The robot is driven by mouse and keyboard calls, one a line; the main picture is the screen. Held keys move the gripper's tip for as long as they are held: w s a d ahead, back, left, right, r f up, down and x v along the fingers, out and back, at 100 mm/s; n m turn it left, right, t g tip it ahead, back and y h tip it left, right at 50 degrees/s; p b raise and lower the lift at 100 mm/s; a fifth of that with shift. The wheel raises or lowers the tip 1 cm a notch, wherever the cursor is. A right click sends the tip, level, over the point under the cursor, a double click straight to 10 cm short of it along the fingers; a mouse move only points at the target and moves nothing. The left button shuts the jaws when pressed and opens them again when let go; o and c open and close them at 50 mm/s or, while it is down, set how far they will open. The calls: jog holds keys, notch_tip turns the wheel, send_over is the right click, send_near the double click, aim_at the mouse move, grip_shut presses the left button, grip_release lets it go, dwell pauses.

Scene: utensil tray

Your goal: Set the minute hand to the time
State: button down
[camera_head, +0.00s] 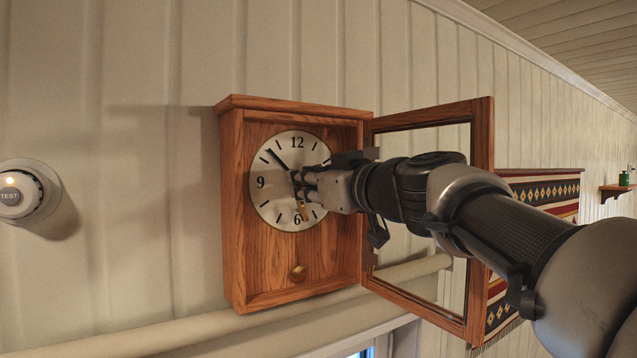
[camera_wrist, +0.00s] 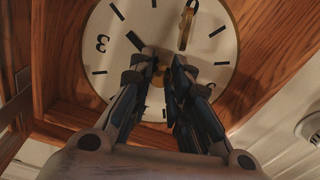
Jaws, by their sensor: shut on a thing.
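A wooden wall clock (camera_head: 232,215) hangs with its glazed door open to the right. Its white dial (camera_head: 265,203) has black numerals and ticks. The black minute hand (camera_head: 277,159) points to the upper left, between 10 and 11; a black piece, seemingly its tail, shows beside the left fingertip in the wrist view (camera_wrist: 136,41). A gold hand (camera_head: 304,211) points down near the 6; it also shows in the wrist view (camera_wrist: 185,27). My gripper (camera_head: 296,182) is at the dial's centre, its fingertips close around the hub, shut on the minute hand. The fingers hide the exact contact.
The open door (camera_head: 482,180) stands right beside my arm, its frame partly behind it. A round TEST device (camera_head: 22,193) is on the wall at left. A patterned textile (camera_head: 545,195) hangs at right.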

jog(key=shift+m, duration=0.4)
jog(key=shift+m+b, duration=1.55)
jog(key=shift+m, duration=2.75)
jog(key=c, duration=1.5)
grip_release()
jog(key=shift+o, duration=0.2)
jog(key=v, duration=1.2)
